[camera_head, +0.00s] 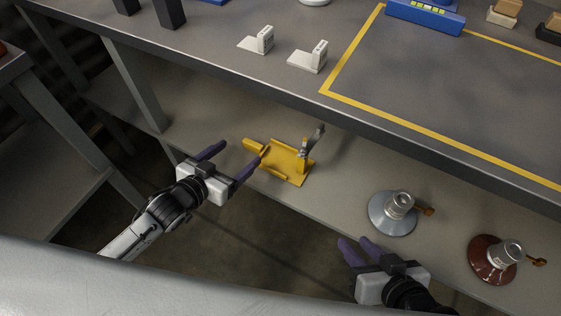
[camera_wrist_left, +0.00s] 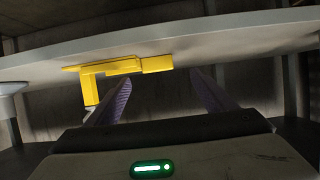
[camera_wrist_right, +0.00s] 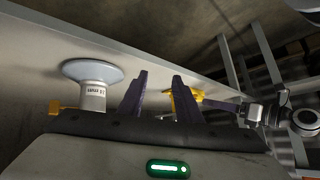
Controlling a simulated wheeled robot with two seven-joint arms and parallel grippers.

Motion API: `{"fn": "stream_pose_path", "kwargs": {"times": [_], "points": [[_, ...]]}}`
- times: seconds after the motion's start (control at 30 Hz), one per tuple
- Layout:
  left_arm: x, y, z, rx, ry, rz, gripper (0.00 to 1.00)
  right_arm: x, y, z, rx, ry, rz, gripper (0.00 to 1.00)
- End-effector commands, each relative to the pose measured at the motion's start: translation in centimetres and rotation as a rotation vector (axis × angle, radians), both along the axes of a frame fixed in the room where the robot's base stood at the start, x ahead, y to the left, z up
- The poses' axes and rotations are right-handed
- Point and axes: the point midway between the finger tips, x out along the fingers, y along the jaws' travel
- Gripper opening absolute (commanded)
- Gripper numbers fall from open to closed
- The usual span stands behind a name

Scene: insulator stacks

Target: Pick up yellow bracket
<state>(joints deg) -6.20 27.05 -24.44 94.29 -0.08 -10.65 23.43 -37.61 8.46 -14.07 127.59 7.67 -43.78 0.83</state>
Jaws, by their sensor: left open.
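The yellow bracket (camera_head: 284,160) lies on the lower shelf, left of the insulators, with a grey metal piece at its right end. It also shows in the left wrist view (camera_wrist_left: 126,68), ahead of the fingers and left of centre, and in the right wrist view (camera_wrist_right: 183,101), partly behind a finger. My left gripper (camera_head: 240,152) is open and empty just left of the bracket; whether the near fingertip touches it, I cannot tell. My right gripper (camera_head: 353,240) has its fingers apart with nothing between them, near the shelf's front edge.
A grey-blue insulator disc (camera_head: 383,222) and a brown insulator disc (camera_head: 480,266) stand on the shelf to the right. The upper tabletop (camera_head: 240,80) overhangs the shelf behind the bracket and holds two white L-shaped brackets (camera_head: 310,62). A table leg (camera_head: 135,85) stands at left.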

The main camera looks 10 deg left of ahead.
Motion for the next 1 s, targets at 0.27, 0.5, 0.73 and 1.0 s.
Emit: {"fn": "stream_pose_path", "kwargs": {"times": [0.27,0.5,0.73,1.0], "points": [[2.3,-1.4,-1.1,-0.002,-0.001,-0.001,0.77,0.4,0.7,-1.1,-0.005,0.027,0.036,0.31],[4.8,-2.6,-2.0,0.0,0.0,0.0,0.77,0.4,1.5,-1.8,-0.013,0.067,0.084,0.31],[5.0,-2.7,-2.0,-0.001,0.001,0.0,0.77,0.4,1.6,-1.7,-0.015,0.072,0.089,0.31],[5.0,-2.7,-2.0,-0.001,0.001,0.0,0.38,0.4,1.6,-1.7,-0.014,0.071,0.089,0.31]]}}
